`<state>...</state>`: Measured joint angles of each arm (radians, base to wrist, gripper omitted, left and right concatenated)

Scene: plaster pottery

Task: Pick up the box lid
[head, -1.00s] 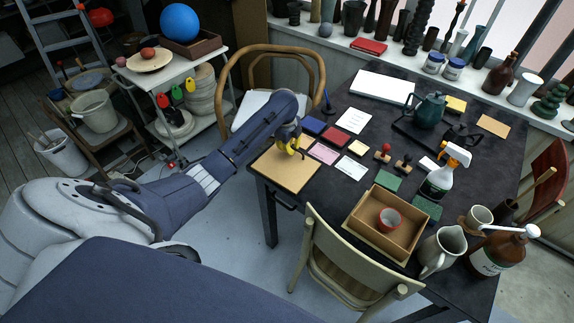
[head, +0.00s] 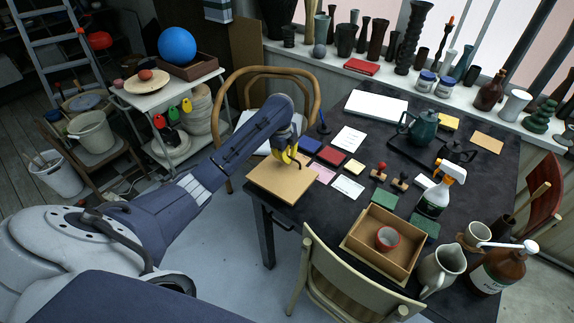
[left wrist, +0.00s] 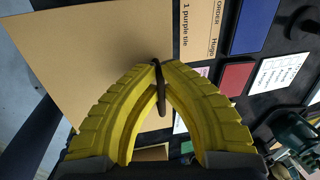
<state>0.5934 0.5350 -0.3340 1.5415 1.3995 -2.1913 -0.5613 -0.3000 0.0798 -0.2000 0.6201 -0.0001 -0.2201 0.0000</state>
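The box lid (head: 275,181) is a flat tan square with a dark handle, at the table's near left corner. In the left wrist view the lid (left wrist: 95,55) fills the upper left. My left gripper (head: 289,157) is over the lid. In the left wrist view its yellow fingers (left wrist: 157,68) come together on the lid's thin dark handle (left wrist: 162,95). The lid appears slightly raised from the table; the gap beneath is hard to see. The open tan box (head: 362,257) stands at the table's near edge with a red cup (head: 387,238) inside. My right gripper is out of view.
A tan card with order text (left wrist: 205,30) lies beside the lid. Blue (head: 310,145) and red (head: 331,155) notebooks, paper cards, stamps and a spray bottle (head: 438,190) are to the right. Chairs stand at the back left (head: 225,105) and near side (head: 350,290).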

